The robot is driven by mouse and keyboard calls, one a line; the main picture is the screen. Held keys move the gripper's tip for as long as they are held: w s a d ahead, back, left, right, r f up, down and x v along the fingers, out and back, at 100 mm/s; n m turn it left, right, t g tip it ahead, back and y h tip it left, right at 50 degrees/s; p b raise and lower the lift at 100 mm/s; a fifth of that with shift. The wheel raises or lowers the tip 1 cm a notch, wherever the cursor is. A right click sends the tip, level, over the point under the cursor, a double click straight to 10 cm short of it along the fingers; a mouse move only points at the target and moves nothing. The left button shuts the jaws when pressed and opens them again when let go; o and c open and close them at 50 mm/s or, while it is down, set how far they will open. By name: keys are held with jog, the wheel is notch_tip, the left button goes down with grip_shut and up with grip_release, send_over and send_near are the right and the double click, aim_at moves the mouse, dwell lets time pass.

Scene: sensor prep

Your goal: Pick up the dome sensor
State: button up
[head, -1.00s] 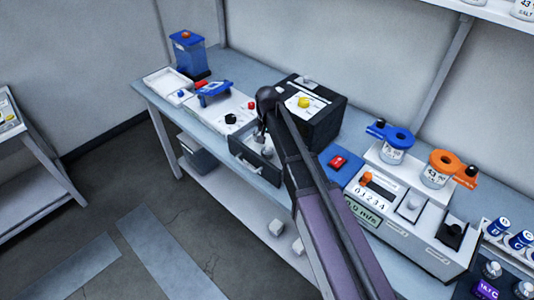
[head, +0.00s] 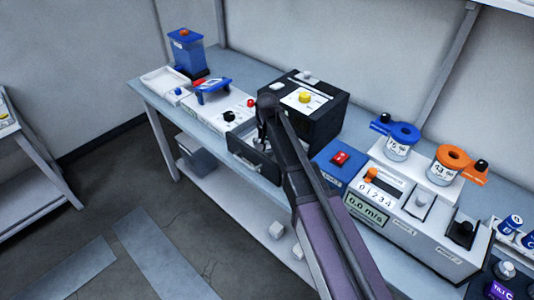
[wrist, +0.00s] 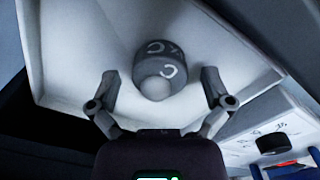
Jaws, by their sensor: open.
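The dome sensor (wrist: 160,68), a dark grey round body with pale markings and a lighter grey dome, lies in the white-lined open drawer in the wrist view. My gripper (wrist: 159,82) is open, with one finger to the left and one to the right of the sensor, apart from it. In the head view, my gripper (head: 261,135) is over the open drawer (head: 243,150) of the black box (head: 325,120). My arm and gripper hide the sensor there.
A white panel with knobs (head: 216,108) stands left of the drawer. A blue pad with a red button (head: 340,158) and a metering unit (head: 402,222) are to the right. The drawer walls are close around the gripper.

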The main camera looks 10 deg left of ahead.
dwell(0.6)
jog(key=c, duration=1.1)
